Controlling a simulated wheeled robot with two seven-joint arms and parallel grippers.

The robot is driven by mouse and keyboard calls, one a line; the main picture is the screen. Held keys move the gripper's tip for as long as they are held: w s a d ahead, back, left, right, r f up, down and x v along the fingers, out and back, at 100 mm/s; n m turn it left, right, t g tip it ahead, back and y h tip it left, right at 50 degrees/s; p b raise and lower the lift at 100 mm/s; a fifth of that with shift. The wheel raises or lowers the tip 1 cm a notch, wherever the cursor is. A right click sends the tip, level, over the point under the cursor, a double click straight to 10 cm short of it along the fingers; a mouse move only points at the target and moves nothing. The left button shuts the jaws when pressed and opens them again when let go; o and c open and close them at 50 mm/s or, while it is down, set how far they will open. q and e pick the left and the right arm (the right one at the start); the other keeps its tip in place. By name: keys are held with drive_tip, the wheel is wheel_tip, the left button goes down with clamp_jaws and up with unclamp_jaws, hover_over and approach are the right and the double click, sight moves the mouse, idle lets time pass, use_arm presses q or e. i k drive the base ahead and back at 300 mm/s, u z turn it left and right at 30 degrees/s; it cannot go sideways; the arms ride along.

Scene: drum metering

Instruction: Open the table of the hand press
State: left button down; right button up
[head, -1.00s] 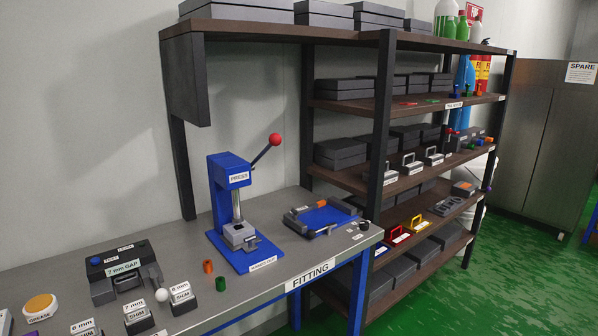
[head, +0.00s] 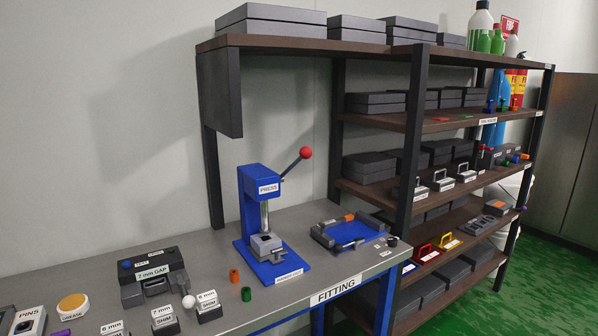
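The blue hand press (head: 256,190) stands on the grey fitting bench, with a "PRESS" label on its head. Its lever with a red ball knob (head: 306,152) points up and to the right. The press table (head: 265,245) is a grey block with a dark recess on top, sitting on the blue base under the ram. A small label is on the front of the base; it is too small to read. Neither of my grippers shows in the head view.
A blue and grey fixture (head: 350,233) lies right of the press. Orange (head: 234,276) and green (head: 246,294) bushes stand in front-left of it. The 7 mm gap device (head: 152,277) and shim blocks (head: 165,320) are farther left. Shelves (head: 440,125) stand at right.

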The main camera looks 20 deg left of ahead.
sight(269, 247)
drive_tip(key=z, duration=0.75)
drive_tip(key=i, duration=0.8)
drive_tip(key=u, duration=0.6)
